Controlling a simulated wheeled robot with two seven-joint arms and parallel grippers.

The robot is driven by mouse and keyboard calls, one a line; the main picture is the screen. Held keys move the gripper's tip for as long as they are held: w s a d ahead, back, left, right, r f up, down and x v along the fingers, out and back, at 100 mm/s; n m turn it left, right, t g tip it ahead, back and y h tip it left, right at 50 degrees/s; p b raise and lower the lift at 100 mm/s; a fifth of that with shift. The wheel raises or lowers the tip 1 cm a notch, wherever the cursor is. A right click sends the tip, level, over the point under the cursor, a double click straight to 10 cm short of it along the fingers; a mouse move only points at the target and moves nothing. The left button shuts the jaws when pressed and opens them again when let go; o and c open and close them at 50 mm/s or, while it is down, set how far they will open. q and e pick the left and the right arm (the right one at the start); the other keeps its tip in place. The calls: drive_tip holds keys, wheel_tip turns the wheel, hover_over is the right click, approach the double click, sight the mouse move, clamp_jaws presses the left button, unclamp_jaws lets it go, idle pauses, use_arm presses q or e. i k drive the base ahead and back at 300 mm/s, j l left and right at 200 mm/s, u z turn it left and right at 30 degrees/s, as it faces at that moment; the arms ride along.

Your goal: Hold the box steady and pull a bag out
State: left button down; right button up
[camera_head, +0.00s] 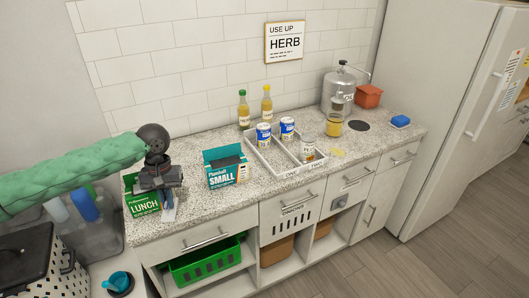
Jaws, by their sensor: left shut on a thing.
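A green box marked LUNCH (145,206) stands open at the left end of the counter. My left gripper (168,208) reaches down over its right side and is shut at the box's right wall; the gripper covers much of the opening, and the exact contact is hard to see. No bag can be made out inside. A teal box marked SMALL (221,176) stands open to the right of the LUNCH box, apart from it. Its inside looks dark. My right gripper is not in view.
A divided tray (257,157) with cans (264,140) and a jar (308,151) sits mid-counter. Two bottles (243,112) stand behind it. A metal canister (340,88), an orange container (368,96) and a blue item (400,121) are at the right. The front counter strip is clear.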

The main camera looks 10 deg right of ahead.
sight(226, 164)
drive_tip(key=l+z, duration=0.15)
drive_tip(key=z, duration=0.3)
drive_tip(key=i+l+z, duration=0.1)
drive_tip(key=z, duration=0.4)
drive_tip(key=l+z, duration=0.1)
drive_tip(key=z, duration=0.35)
drive_tip(key=i+l+z, duration=0.1)
drive_tip(key=i+z, duration=0.35)
drive_tip(key=i+u, duration=0.3)
drive_tip(key=u, duration=0.15)
drive_tip(key=i+l+u, duration=0.1)
drive_tip(key=i+u, duration=0.15)
drive_tip(key=u, duration=0.25)
drive_tip(key=i+l+u, duration=0.2)
drive_tip(key=u, duration=0.25)
drive_tip(key=i+j, duration=0.35)
drive_tip(key=j, duration=0.25)
